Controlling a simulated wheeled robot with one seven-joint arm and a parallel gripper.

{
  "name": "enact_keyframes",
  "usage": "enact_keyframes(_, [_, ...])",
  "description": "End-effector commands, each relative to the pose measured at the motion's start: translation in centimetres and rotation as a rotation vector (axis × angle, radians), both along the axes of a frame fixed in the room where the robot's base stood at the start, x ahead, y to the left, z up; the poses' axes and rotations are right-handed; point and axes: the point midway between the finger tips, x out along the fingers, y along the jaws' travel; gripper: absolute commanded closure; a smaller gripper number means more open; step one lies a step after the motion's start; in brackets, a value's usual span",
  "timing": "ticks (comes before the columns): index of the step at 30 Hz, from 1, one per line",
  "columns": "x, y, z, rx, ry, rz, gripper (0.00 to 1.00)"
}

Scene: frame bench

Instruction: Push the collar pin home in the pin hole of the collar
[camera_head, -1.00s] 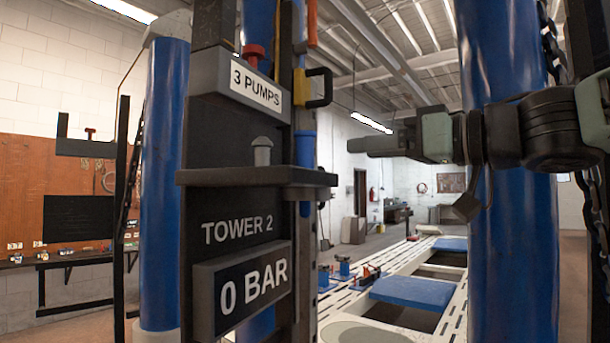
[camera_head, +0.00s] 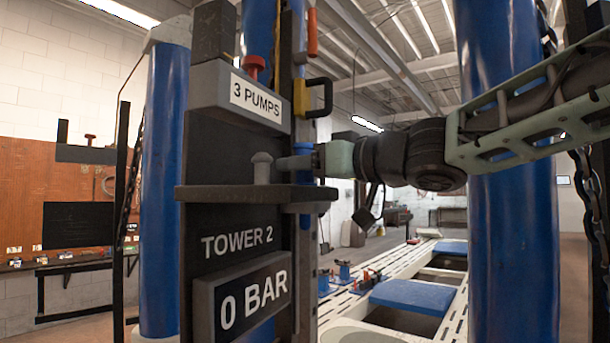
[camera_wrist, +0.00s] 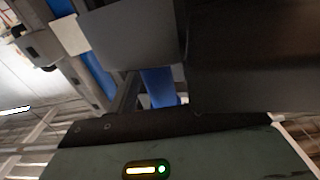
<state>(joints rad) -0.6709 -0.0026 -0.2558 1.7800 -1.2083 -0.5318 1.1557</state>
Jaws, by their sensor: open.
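The collar pin (camera_head: 262,169) is a grey, round-headed pin standing upright on the dark collar plate (camera_head: 222,198) of the tower. Its head and part of its shank show above the plate. The pin hole itself is hidden under the pin. My gripper (camera_head: 290,163) is open and points left, level with the pin's upper part, its fingertips close to the right of the head. Whether it touches the pin I cannot tell. In the wrist view the gripper's dark front edge (camera_wrist: 165,127) shows, and the pin cannot be made out there.
The "3 PUMPS" box (camera_head: 250,95) with a red knob overhangs above the pin. A yellow block with a black handle (camera_head: 320,95) is to the upper right. The "0 BAR" display (camera_head: 245,298) is below. A thick blue column (camera_head: 510,230) stands at right, behind my arm.

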Motion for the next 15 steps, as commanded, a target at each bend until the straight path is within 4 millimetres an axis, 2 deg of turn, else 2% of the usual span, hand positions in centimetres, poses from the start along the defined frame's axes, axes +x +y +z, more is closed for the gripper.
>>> enact_keyframes(5, [0.02,-0.03,0.01,0.001,-0.001,-0.001,0.5])
enact_keyframes(8, [0.01,-0.04,0.02,0.001,-0.001,-0.001,0.75])
enact_keyframes(9, [0.01,-0.05,0.02,0.001,-0.001,-0.001,0.86])
enact_keyframes(11, [0.01,-0.06,0.02,0.001,-0.001,-0.001,1.0])
enact_keyframes(15, [-0.01,-0.07,0.11,0.002,-0.001,0.0,1.0])
